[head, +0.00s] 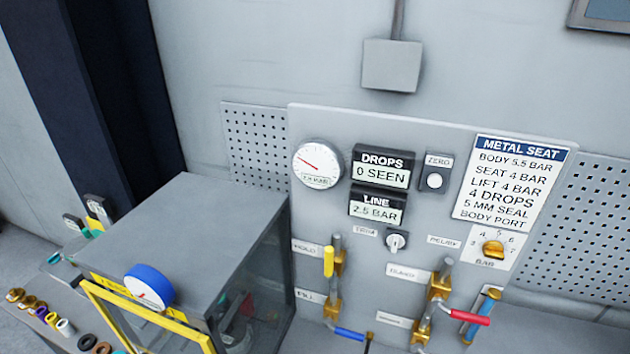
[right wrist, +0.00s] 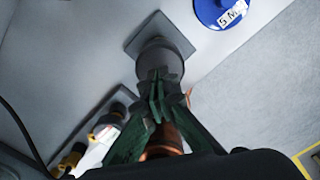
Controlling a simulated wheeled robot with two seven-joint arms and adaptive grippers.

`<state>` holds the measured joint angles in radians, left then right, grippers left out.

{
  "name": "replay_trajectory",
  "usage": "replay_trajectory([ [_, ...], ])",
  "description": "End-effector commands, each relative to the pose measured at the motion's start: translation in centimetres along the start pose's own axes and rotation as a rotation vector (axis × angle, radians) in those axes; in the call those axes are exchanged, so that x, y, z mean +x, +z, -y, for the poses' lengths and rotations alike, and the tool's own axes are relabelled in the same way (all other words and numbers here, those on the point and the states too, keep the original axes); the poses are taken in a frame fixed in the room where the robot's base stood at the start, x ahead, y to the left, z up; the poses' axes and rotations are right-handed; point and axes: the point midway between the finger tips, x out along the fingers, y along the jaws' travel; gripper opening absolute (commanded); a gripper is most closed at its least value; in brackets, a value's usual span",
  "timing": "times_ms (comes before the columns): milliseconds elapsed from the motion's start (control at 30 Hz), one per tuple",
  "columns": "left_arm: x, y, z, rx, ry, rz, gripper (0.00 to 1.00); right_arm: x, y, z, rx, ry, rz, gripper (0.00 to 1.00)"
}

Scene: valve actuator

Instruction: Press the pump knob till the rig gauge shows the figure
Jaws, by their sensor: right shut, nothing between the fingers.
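The rig gauge (head: 318,163) is a white round dial with a red needle at the panel's upper left; its small printed figure is too blurred to read. The LINE display (head: 376,208) reads 2.5 BAR, and the DROPS display (head: 381,168) reads 0 SEEN. In the right wrist view a dark grey round knob (right wrist: 158,58) on a square plate looks like the pump knob. My right gripper (right wrist: 158,85) is shut and empty, its tips in line with the knob's face; I cannot tell whether they touch. My left gripper is in neither view.
The METAL SEAT card (head: 508,180) lists BODY 5.5 BAR and SEAT 4 BAR. A grey box (head: 190,235) with a yellow-edged front and a blue-rimmed dial (head: 149,287) stands left of the panel. Valves with yellow, blue and red handles line the panel's lower part.

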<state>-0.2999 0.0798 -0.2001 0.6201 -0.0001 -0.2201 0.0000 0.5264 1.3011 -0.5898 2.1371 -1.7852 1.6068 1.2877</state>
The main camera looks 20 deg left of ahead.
Motion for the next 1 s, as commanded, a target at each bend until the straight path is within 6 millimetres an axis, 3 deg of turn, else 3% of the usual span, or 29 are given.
replay_trajectory([
  [1000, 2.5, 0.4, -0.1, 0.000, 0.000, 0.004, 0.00, 2.9, 0.0, 0.0, 0.000, 0.000, 0.000, 0.00],
])
